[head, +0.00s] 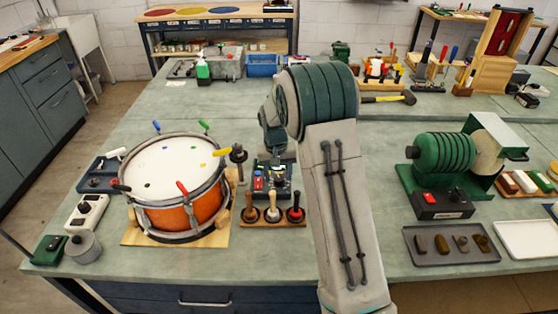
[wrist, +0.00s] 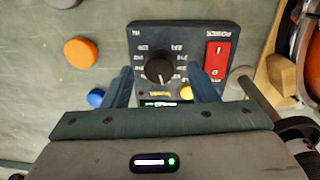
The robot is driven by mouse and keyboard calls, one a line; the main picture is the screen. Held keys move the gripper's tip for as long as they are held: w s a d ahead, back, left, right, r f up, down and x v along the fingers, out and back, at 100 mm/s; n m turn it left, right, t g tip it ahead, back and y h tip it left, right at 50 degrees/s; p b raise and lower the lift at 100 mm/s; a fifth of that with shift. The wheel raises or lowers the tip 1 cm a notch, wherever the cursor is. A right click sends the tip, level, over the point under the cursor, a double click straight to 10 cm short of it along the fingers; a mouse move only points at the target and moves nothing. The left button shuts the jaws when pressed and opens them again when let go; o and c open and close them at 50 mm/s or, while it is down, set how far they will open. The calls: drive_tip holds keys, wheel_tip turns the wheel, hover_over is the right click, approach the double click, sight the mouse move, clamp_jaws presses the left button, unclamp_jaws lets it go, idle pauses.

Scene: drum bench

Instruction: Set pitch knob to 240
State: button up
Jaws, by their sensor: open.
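In the wrist view a dark control box (wrist: 182,35) lies below my gripper (wrist: 163,85). A round black knob (wrist: 159,68) sits on its face, ringed by white labels that appear upside down and are too small to read surely. A white pointer mark on the knob points towards the bottom of the picture. My gripper is open, with one dark finger on each side of the knob; both look apart from it. A small display (wrist: 158,103) is partly hidden by my gripper. In the head view the box (head: 258,192) stands right of the drum, partly covered by my arm.
A red switch (wrist: 217,58) and a yellow button (wrist: 187,93) are on the box. An orange disc (wrist: 80,53) and a blue one (wrist: 96,98) lie beside it.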

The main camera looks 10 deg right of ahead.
sight(276, 179)
wheel_tip(276, 179, up, 13)
drive_tip(key=b, duration=0.1)
drive_tip(key=shift+a, duration=0.35)
drive_tip(key=shift+f, duration=0.1)
drive_tip(key=s+d+r+t, duration=0.1)
drive_tip(key=s+r, duration=0.2)
drive_tip(key=s, duration=0.5)
drive_tip(key=s+d+r+t, duration=0.1)
drive_tip(key=s+r, duration=0.2)
drive_tip(key=s, duration=0.5)
drive_tip(key=s+f+n+t, duration=0.1)
drive_tip(key=s+f, duration=0.2)
drive_tip(key=s, duration=1.2)
drive_tip(key=shift+y, duration=0.3)
